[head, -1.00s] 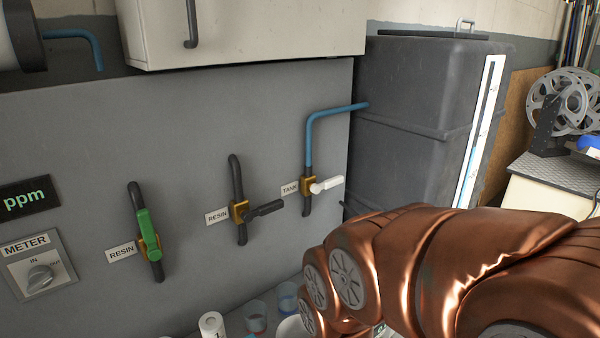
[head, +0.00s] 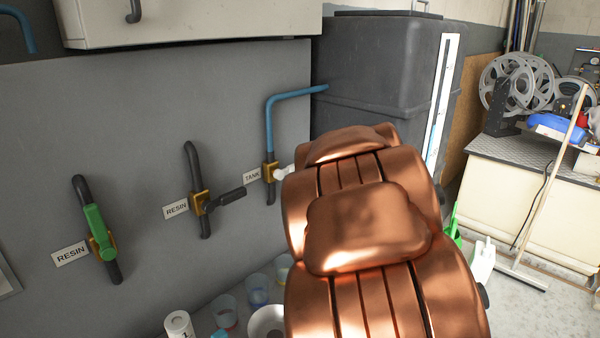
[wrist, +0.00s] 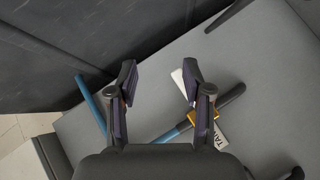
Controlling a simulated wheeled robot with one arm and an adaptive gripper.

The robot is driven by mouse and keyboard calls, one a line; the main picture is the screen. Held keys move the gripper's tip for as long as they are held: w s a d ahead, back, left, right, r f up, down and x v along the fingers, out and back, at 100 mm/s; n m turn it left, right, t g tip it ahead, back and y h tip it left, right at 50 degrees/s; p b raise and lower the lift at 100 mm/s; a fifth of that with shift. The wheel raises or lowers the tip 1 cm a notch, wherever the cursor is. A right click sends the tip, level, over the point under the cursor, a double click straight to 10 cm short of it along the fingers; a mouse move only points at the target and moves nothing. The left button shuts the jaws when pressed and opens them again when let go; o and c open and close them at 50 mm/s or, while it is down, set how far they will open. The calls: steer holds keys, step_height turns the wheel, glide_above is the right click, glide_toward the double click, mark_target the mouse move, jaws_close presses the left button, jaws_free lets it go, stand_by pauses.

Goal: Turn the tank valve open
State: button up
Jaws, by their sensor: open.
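The tank valve has a white lever handle (head: 284,174) on a brass body (head: 270,171), beside the TANK label (head: 252,175). The lever points right, across its pipe, and my copper arm hides its right end in the head view. In the wrist view the white lever (wrist: 178,78) shows near the right finger, with the brass body (wrist: 203,128) and label below right. My gripper (wrist: 158,82) is open and empty in the wrist view, its fingers spread, the lever beside the right finger. I cannot tell whether they touch. My arm hides the gripper in the head view.
A green-handled resin valve (head: 101,231) and a black-handled resin valve (head: 215,202) are left of the tank valve. A blue pipe (head: 270,115) runs up to the dark tank (head: 375,75). Cups (head: 257,290) and a bowl (head: 268,322) stand below.

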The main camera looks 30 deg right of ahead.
mark_target(291, 169)
steer(key=w+a+f+n+t+y, duration=0.1)
steer(key=w+f+n+t+y, duration=0.1)
steer(key=w+n+y, duration=0.3)
steer(key=w+a+f+n+t+y, duration=0.1)
steer(key=w+a+n+t+y, duration=0.1)
steer(key=w+n+y, duration=0.4)
steer(key=w+n+t, duration=0.1)
steer(key=n, duration=0.2)
steer(key=shift+a+f+t+y+b, duration=0.15)
steer(key=shift+f+t+y+b, duration=0.15)
steer(key=shift+f+t, duration=0.1)
steer(key=shift+w, duration=0.1)
jaws_close()
stand_by(0.5)
